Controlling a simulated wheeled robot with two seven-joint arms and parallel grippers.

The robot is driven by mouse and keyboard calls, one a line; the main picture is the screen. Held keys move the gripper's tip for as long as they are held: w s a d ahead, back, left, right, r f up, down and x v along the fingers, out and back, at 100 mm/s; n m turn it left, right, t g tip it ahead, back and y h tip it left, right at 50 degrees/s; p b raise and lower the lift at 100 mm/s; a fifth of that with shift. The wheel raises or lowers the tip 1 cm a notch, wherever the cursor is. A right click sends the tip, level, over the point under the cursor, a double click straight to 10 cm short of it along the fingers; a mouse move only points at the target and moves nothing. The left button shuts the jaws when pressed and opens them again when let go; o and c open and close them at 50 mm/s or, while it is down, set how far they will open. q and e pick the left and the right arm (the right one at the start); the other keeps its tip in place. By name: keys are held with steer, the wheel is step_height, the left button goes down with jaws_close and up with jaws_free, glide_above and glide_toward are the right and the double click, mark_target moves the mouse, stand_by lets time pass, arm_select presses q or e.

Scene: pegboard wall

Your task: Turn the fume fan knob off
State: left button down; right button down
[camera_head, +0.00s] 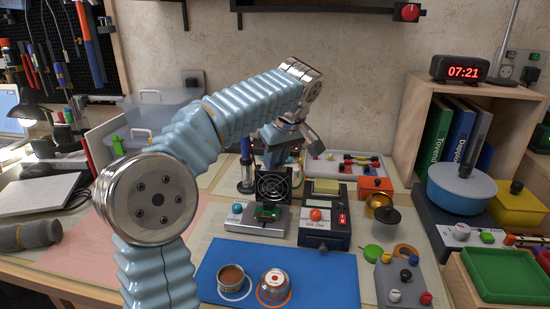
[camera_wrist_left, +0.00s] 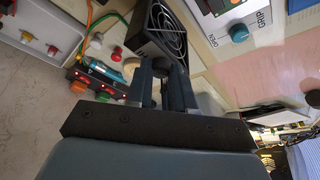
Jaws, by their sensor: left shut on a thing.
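The fume fan is a small black box fan (camera_head: 272,187) with a round grille, standing behind a grey board holder on the bench. It also shows at the top of the left wrist view (camera_wrist_left: 166,24). A dark round knob (camera_wrist_left: 160,63) sits by the fan's edge, between my left fingertips. My left gripper (camera_head: 274,153) reaches down just behind and above the fan, and in the left wrist view (camera_wrist_left: 160,72) its two fingers are closed around the knob. The knob is hidden in the head view, and its pointer mark cannot be made out. My right gripper is not in view.
A device with a red button (camera_head: 316,215) stands right of the fan. A blue mat (camera_head: 330,281) with two round cups lies in front. A tray with red parts (camera_head: 345,170) lies behind. A wooden shelf (camera_head: 428,105) stands at right.

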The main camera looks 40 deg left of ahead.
arm_select(q)
steer(key=shift+n, duration=0.6)
steer(key=c, duration=1)
jaws_free()
steer(key=shift+w+v, duration=0.15)
steer(key=shift+v, duration=3.3)
steer(key=shift+w+v, duration=0.15)
steer(key=shift+v, duration=3.35)
steer(key=shift+d, duration=0.1)
steer(key=shift+f, duration=0.1)
